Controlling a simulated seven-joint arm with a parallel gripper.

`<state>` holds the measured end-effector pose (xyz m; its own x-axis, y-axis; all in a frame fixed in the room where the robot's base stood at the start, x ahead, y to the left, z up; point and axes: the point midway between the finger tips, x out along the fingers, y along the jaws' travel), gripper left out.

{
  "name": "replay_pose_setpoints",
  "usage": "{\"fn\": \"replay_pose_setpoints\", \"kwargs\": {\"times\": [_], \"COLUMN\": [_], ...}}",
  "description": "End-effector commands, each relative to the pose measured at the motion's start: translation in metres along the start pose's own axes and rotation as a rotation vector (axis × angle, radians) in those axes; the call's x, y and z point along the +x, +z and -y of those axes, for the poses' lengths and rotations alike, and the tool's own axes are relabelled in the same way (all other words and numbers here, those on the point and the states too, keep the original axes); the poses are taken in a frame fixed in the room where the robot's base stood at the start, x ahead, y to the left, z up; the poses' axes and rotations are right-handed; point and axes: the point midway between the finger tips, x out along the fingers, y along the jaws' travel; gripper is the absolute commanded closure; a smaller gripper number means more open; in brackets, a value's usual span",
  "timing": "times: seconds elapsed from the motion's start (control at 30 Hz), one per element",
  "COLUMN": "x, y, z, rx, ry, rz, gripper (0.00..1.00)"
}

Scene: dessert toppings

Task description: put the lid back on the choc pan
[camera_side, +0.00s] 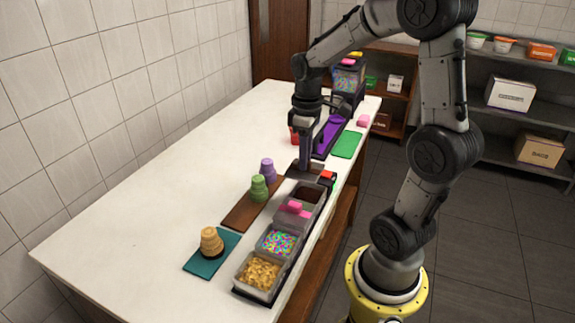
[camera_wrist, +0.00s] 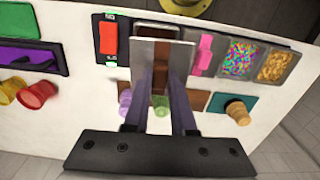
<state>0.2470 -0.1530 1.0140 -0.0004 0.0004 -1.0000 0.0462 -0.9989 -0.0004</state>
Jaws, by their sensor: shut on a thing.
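My gripper (camera_side: 305,163) is shut on the brown handle of a lid (camera_wrist: 142,52), a flat grey plate in the wrist view. In the side view the lid (camera_side: 296,173) is held over the tray, beside the choc pan (camera_side: 308,194), whose dark inside shows uncovered. In the wrist view the lid hides most of that pan, and only a brown strip (camera_wrist: 157,30) shows past its far edge. I cannot tell the exact gap between lid and pan.
The pan row continues with a pink-handled lid (camera_side: 295,208), sprinkles (camera_side: 278,242) and golden flakes (camera_side: 261,271). Green and purple cup stacks (camera_side: 259,188) stand close by on a brown mat. The table's left side is clear.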

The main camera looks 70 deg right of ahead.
Motion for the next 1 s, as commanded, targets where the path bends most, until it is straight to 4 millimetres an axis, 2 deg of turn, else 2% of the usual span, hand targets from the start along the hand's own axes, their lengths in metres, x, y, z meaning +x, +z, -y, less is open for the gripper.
{"fn": "replay_pose_setpoints", "kwargs": {"times": [0.1,0.27,0.7,1.0], "x": [0.002,0.006,0.042,0.058], "y": [0.006,0.008,0.008,0.008], "z": [-0.009,-0.011,-0.011,-0.011], "rx": [0.038,0.049,0.046,0.046], "ry": [0.000,0.000,-0.001,0.000], "rz": [0.000,0.000,0.002,0.000], "gripper": [1.00,1.00,1.00,1.00]}}
